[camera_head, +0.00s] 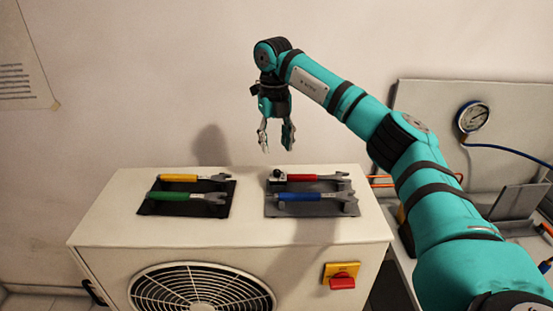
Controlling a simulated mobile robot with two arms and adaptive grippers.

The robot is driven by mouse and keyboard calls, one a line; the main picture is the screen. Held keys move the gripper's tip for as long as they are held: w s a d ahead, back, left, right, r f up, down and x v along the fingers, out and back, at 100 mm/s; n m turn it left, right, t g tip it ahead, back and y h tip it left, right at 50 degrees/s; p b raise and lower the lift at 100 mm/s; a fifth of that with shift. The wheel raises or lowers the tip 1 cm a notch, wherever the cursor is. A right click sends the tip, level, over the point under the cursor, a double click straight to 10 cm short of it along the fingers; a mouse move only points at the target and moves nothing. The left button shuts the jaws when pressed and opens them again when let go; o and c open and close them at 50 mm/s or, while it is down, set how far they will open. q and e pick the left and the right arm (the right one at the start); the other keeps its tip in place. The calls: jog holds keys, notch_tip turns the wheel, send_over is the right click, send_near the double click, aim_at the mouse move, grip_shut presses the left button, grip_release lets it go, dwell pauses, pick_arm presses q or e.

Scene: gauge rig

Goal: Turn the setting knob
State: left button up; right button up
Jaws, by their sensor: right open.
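A red knob (342,282) sits on a yellow plate (341,270) on the front of a white box unit, at lower right. I cannot tell whether this is the setting knob. A small black knob-like part (277,175) shows at the left end of the red-handled tool. My right gripper (277,142) is open and empty, pointing down in the air above the back of the unit, well apart from both parts. My left gripper is not in view.
The white unit (115,228) carries yellow-handled (178,178) and green-handled (175,196) tools on one dark mat, and red-handled (302,178) and blue-handled (300,196) tools on another.

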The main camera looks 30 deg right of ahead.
notch_tip(320, 180, up, 4)
jog(key=shift+f, duration=0.1)
dwell(0.6)
